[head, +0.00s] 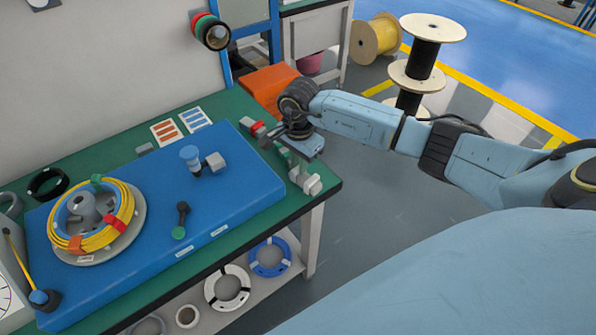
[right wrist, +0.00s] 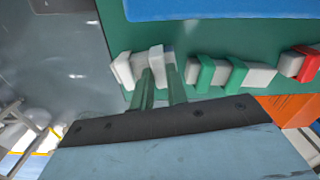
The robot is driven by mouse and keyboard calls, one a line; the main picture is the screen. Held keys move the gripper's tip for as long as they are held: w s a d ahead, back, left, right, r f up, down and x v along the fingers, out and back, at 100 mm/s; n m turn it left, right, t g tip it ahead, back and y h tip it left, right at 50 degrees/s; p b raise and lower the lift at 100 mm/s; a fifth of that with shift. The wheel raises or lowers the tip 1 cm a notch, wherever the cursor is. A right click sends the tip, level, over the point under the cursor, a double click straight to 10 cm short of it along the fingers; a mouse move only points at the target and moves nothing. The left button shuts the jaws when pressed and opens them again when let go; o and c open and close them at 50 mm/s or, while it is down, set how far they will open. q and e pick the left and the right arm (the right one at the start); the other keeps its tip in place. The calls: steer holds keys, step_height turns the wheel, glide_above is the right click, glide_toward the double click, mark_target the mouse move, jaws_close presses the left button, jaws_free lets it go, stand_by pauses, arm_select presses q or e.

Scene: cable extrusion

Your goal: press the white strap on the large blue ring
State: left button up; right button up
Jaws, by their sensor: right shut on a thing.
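The white strap (right wrist: 156,59) lies at the right corner of the green table top, and it also shows in the head view (head: 312,184). My right gripper (right wrist: 161,80) is shut on it, its two fingers on either side of one white end. In the head view my right gripper (head: 290,160) reaches over the table's right edge. A blue ring (head: 285,262) with white bands lies on the shelf below. A coil of yellow cable (head: 126,222) with orange, red and green straps sits on a round reel, with some blue inside the coil. My left gripper is out of view.
Green straps (right wrist: 206,72) and a red strap (head: 257,126) stand in a row beside the white one. A blue board (head: 235,200) carries posts and the reel. An orange box (head: 268,85) stands behind. A white ring (head: 213,286) lies on the shelf.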

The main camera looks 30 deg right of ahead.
step_height(320, 180, up, 7)
steer(key=p, duration=0.4)
steer(key=shift+r, duration=0.1)
stand_by(0.3)
